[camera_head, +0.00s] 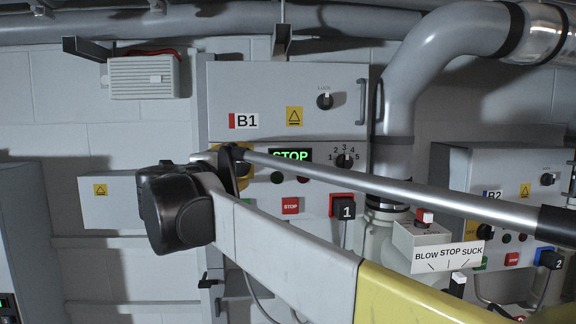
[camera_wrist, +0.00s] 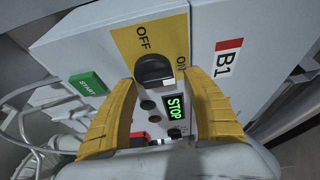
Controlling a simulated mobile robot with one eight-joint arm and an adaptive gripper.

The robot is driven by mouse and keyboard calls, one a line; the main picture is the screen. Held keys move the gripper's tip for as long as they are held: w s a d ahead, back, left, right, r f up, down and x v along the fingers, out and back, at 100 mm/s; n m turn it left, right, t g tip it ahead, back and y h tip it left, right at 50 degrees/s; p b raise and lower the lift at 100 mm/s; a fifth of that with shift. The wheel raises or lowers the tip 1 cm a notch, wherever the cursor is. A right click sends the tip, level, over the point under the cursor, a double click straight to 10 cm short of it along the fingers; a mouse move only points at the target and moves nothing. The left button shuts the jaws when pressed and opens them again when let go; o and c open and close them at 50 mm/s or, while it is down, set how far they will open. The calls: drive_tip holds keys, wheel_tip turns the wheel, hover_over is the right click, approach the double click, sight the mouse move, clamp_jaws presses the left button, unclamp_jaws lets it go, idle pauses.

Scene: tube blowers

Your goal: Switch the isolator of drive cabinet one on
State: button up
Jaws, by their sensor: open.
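Cabinet B1 (camera_head: 285,85) is a grey box on the wall in the head view; its red-edged label B1 (camera_wrist: 229,58) shows in the wrist view. Its isolator is a black knob (camera_wrist: 153,68) on a yellow plate (camera_wrist: 122,40) marked OFF at upper left and ON at right. I cannot tell clearly which mark the knob points to. My gripper (camera_wrist: 160,80) is open, its yellow fingers on either side just before the knob. I cannot tell whether they touch it. In the head view my arm hides most of the isolator and my fingers.
B1 also has a lit green STOP display (camera_wrist: 174,107), a green START button (camera_wrist: 88,82), a red STOP button (camera_head: 290,206) and a numbered selector (camera_head: 344,160). A grey pipe (camera_head: 395,110) and cabinet B2 (camera_head: 515,170) stand to the right.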

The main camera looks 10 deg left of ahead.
sight(246, 120)
drive_tip(key=o, duration=0.4)
drive_tip(key=r, duration=0.3)
drive_tip(key=w+r, duration=0.1)
drive_tip(key=r, duration=0.5)
drive_tip(key=shift+w+d+r, duration=0.15)
drive_tip(key=shift+w, duration=0.1)
drive_tip(key=shift+r, duration=0.4)
drive_tip(key=f+g, duration=0.1)
drive_tip(key=f, duration=0.1)
drive_tip(key=f+m+g, duration=0.1)
drive_tip(key=f, duration=0.2)
drive_tip(key=shift+s+f, duration=0.2)
drive_tip(key=shift+f, duration=0.1)
drive_tip(key=v, duration=0.4)
drive_tip(key=shift+f, duration=0.15)
drive_tip(key=c, duration=0.4)
drive_tip(key=f+v, duration=0.1)
drive_tip(key=v, duration=0.8)
drive_tip(key=shift+s+d+f+m+b, duration=0.2)
drive_tip(key=shift+s+f+m+b, duration=0.1)
drive_tip(key=shift+s+f+b, duration=0.15)
